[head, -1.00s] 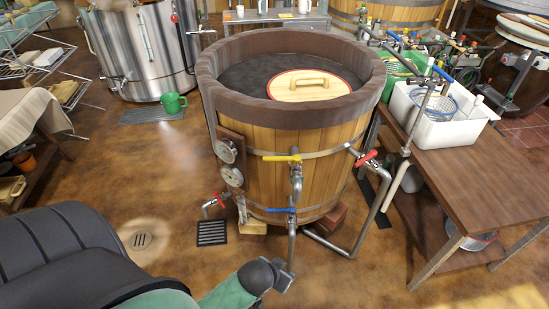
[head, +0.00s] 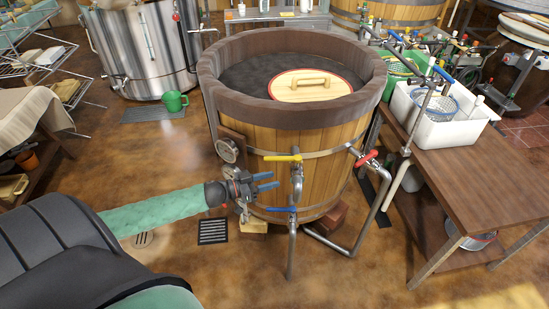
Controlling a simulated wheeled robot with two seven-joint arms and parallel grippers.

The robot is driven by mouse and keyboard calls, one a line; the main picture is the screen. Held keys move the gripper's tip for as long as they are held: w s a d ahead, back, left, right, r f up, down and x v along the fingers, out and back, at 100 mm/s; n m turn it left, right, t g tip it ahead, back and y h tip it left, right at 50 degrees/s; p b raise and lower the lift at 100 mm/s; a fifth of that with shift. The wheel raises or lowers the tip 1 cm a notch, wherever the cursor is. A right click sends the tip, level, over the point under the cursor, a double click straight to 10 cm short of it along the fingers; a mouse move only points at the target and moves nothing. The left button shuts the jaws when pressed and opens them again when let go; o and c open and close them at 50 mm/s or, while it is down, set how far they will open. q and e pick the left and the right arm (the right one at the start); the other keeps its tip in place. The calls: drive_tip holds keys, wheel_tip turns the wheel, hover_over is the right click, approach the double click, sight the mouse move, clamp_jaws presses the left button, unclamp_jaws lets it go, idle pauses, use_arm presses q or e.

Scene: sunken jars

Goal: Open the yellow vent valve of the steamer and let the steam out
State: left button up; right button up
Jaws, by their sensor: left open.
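The yellow vent valve handle (head: 283,158) sits level across the top of a metal pipe (head: 297,183) on the front of the wooden steamer (head: 330,172). My left gripper (head: 268,181) is open and empty, its blue-tipped fingers pointing right, just below and left of the yellow handle and apart from it. A blue valve handle (head: 281,209) is lower on the front, below the gripper. A red valve handle (head: 366,159) is on the pipe at the right. No steam shows. My right gripper is not in view.
A dial gauge (head: 227,150) is on the steamer's left side; the lower gauge is hidden behind my gripper. A wooden table (head: 475,180) with a white tub (head: 440,128) stands at the right.

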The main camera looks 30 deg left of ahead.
sight(275, 158)
use_arm(q)
drive_tip(key=a+r+m+g+h, duration=0.4)
drive_tip(key=a+r, duration=0.3)
drive_tip(key=p+x, duration=0.2)
drive_tip(key=x, duration=0.4)
drive_tip(key=shift+w+d, duration=0.2)
drive_tip(key=shift+d, duration=0.15)
drive_tip(key=shift+w+d+f, duration=0.15)
drive_tip(key=shift+w+d, duration=0.2)
drive_tip(key=shift+d, duration=0.2)
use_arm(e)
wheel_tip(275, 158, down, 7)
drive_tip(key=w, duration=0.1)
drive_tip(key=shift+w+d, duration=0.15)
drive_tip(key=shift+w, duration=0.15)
use_arm(q)
clamp_jaws()
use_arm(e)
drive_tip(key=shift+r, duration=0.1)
